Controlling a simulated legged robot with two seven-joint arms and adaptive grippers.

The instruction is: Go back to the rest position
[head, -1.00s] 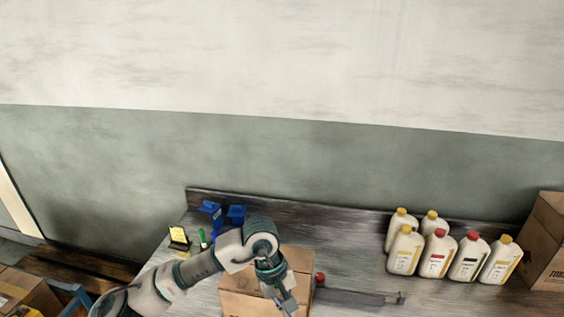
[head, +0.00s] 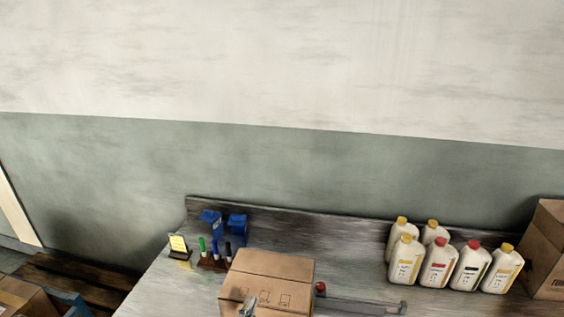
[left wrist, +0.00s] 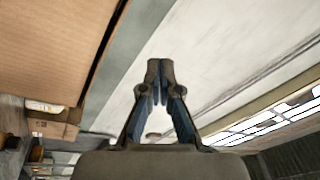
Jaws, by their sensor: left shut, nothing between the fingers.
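The rest of the left arm is out of the head view. In the left wrist view the left gripper (left wrist: 158,80) has its fingers together with nothing between them. A large brown cardboard surface (left wrist: 50,45) fills the upper left of that view, apart from the fingers. My right gripper is in neither view.
Several oil bottles (head: 438,262) with yellow and red caps stand at the right of the workbench (head: 170,285). Another cardboard box (head: 545,255) is at the far right. Markers in a holder (head: 212,262), blue items (head: 236,222) and a small yellow sign (head: 178,244) stand at the back left.

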